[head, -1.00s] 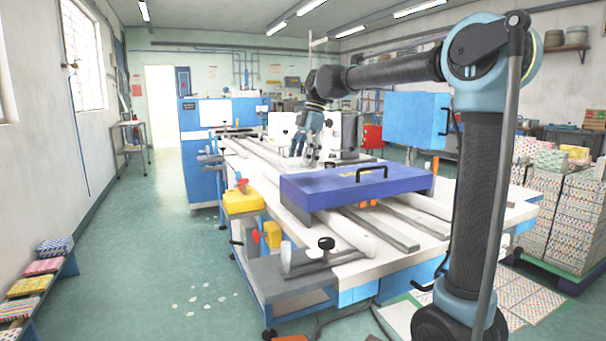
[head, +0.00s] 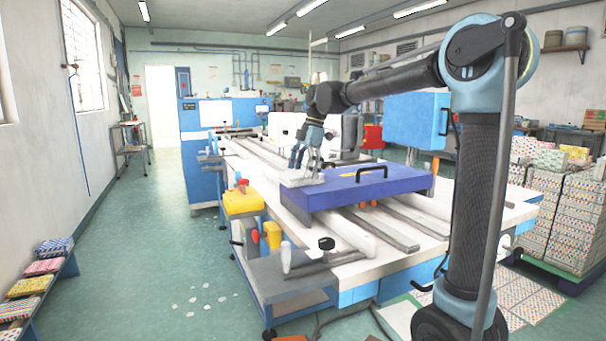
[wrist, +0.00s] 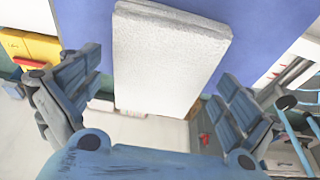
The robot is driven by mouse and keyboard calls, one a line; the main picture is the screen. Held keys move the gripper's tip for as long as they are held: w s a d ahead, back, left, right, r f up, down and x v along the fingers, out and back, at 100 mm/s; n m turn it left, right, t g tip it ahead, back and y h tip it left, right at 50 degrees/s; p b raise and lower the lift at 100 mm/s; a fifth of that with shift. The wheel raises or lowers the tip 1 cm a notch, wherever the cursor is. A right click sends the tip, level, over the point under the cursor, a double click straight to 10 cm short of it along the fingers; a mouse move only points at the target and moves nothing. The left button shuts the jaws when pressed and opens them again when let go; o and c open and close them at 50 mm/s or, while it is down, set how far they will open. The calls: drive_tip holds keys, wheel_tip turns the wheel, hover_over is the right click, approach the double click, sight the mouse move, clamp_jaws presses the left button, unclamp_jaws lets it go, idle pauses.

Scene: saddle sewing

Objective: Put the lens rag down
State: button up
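The lens rag (head: 301,180) is a pale, flat, folded cloth. In the head view it is at the left end of the blue-purple cover (head: 370,188), seemingly lying on it. In the wrist view the rag (wrist: 168,55) fills the middle, against the cover's blue face (wrist: 260,30). My gripper (head: 304,163) is just above the rag and points down. In the wrist view its fingers (wrist: 160,72) are spread on either side of the rag, with a gap visible on the left. Whether the right finger touches it I cannot tell.
The cover has a black handle (head: 371,170) and lies across the long white machine table (head: 265,160). Stacked patterned boxes (head: 570,215) stand at right. The left floor is mostly clear.

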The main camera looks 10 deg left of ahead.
drive_tip(key=v, duration=1.2)
drive_tip(key=shift+s+a+r, duration=0.1)
